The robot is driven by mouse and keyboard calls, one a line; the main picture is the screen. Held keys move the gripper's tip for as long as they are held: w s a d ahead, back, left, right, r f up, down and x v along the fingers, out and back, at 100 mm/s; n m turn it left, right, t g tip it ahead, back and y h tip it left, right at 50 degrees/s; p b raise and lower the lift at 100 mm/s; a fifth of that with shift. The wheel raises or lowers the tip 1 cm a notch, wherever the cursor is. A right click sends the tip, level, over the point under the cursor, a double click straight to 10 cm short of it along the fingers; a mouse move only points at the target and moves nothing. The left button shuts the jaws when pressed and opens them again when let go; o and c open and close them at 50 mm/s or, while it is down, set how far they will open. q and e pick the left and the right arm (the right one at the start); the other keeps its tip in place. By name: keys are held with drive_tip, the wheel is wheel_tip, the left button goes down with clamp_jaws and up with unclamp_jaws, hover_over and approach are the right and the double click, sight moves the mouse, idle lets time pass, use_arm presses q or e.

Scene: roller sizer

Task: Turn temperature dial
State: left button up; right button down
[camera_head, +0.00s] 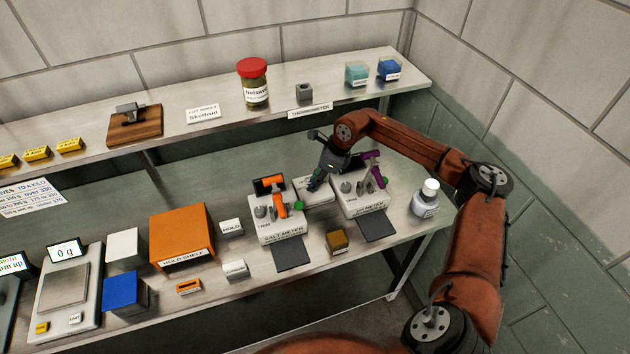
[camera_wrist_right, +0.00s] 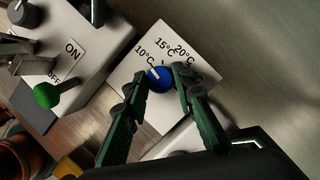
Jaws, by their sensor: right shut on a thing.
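The temperature dial (camera_wrist_right: 160,82) is a blue round knob with a white pointer mark. It sits on a white plate (camera_wrist_right: 125,78) printed 10°C, 15°C and 20°C. The white mark points up and left in the right wrist view, roughly toward the 10°C label. My right gripper (camera_wrist_right: 162,76) has its green fingers on either side of the knob and is shut on it. In the head view my right gripper (camera_head: 316,184) reaches down to the plate (camera_head: 318,197) between the two meters, and the knob is hidden there. My left gripper is not in view.
The salt meter (camera_head: 279,232) stands left of the plate, with a green-knobbed lever (camera_wrist_right: 47,94). Another meter (camera_head: 362,205) stands close on the right, beside a white-capped bottle (camera_head: 426,205). A shelf (camera_head: 225,108) runs behind. An orange box (camera_head: 182,232) stands further left.

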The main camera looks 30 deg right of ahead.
drive_tip(key=shift+d, duration=0.1)
drive_tip(key=c, duration=1.6)
unclamp_jaws()
drive_tip(key=v, duration=1.2)
drive_tip(key=shift+w, duration=0.1)
